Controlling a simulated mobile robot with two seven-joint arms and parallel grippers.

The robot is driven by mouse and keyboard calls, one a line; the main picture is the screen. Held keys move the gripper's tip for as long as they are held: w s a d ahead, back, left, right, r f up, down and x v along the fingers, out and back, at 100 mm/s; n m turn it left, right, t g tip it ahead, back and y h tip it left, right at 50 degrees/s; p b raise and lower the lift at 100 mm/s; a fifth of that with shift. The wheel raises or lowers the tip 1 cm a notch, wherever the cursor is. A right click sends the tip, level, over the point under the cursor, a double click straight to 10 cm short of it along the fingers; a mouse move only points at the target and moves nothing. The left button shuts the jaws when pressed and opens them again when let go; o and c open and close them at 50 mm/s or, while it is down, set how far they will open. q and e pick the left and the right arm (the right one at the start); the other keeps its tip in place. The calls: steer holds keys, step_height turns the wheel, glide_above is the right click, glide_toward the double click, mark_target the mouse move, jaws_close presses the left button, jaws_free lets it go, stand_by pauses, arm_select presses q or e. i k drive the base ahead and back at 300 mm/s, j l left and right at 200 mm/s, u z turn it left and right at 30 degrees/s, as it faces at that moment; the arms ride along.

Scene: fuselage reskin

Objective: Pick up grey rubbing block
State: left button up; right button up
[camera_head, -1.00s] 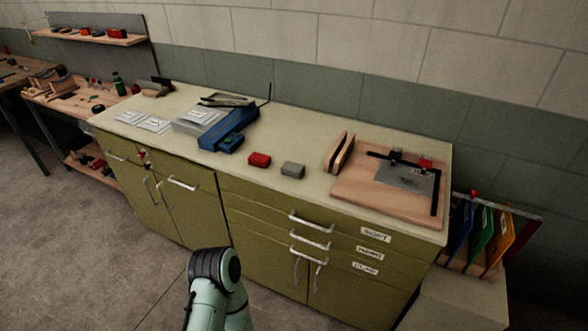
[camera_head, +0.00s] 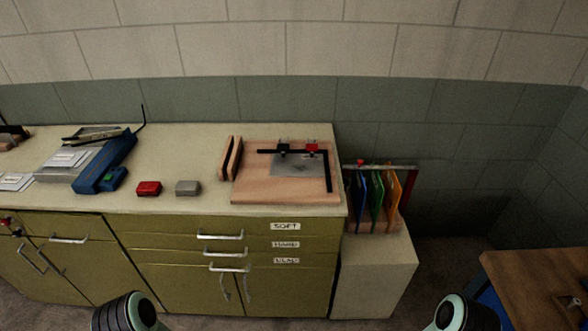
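The grey rubbing block (camera_head: 187,187) lies on the pale worktop of the green cabinet (camera_head: 210,208), near its front edge. A red block (camera_head: 149,188) of similar size lies just left of it, with a small gap between them. Parts of my two arms show at the bottom edge of the head view, one at left and one at right, both well below and short of the worktop. Neither gripper's fingers are in view.
A wooden board (camera_head: 250,188) with a metal plate and black frame lies right of the blocks. A blue tool (camera_head: 106,162) lies to the left. A rack of coloured folders (camera_head: 377,200) stands beyond the cabinet's right end. A wooden table (camera_head: 540,285) is at lower right.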

mark_target(183, 187)
steer(key=i+j+z, duration=0.2)
steer(key=j, duration=0.55)
steer(key=j+z, duration=0.15)
steer(key=j, duration=0.6)
